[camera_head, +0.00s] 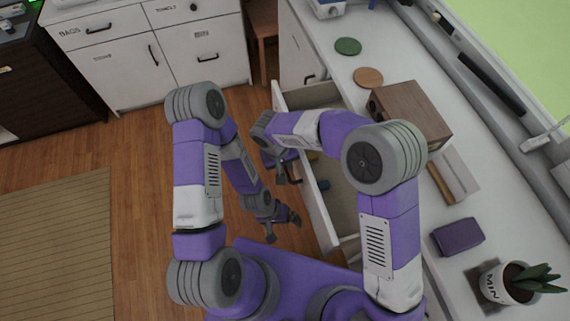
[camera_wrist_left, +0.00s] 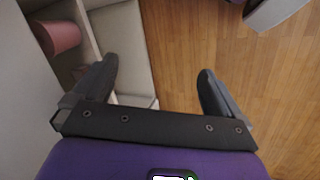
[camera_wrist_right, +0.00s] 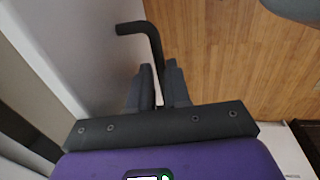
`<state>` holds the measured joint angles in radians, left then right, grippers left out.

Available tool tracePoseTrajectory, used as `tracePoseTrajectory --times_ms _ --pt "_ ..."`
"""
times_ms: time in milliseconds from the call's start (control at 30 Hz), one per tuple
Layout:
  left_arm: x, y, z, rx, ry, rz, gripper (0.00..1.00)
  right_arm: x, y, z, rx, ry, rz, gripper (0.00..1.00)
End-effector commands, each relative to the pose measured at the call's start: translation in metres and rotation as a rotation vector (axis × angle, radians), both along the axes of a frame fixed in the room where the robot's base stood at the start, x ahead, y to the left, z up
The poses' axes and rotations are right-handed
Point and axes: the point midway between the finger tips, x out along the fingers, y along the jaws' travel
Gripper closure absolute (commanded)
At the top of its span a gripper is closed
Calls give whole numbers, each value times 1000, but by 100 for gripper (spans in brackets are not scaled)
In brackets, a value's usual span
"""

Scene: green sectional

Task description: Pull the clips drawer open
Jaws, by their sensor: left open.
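A white drawer (camera_head: 318,222) under the right-hand counter stands pulled out, its inside showing in the head view. I cannot read a label on it. My right gripper (camera_head: 284,168) is at the drawer front. In the right wrist view its fingers (camera_wrist_right: 158,88) are close together around the dark bar handle (camera_wrist_right: 143,28). My left gripper (camera_head: 284,224) is lower, in front of the drawer, touching nothing that I can see. In the left wrist view its fingers (camera_wrist_left: 158,85) are wide apart and empty.
The counter carries a wooden box (camera_head: 412,112), green (camera_head: 348,46) and brown (camera_head: 368,78) discs, a purple box (camera_head: 458,237) and a potted plant (camera_head: 505,283). White cabinets (camera_head: 150,62) stand behind. Floor at left is clear, with a rug (camera_head: 55,250).

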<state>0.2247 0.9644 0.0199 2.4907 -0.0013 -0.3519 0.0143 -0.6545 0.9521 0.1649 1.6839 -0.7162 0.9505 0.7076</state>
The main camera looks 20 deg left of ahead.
Motion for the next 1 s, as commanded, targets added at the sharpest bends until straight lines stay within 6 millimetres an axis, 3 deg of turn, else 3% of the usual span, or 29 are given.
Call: tracePoseTrajectory --times_ms 133,433,800,1000 --pt "0 0 0 0 0 0 0 0 0 0 0 0 1 62" --pt "0 0 1 0 0 0 0 0 0 3 0 0 1 62" --pt "0 0 19 0 0 0 0 -6 9 60 2 -2 1 62" --pt "0 0 22 0 0 0 0 -8 12 74 0 -1 1 62"
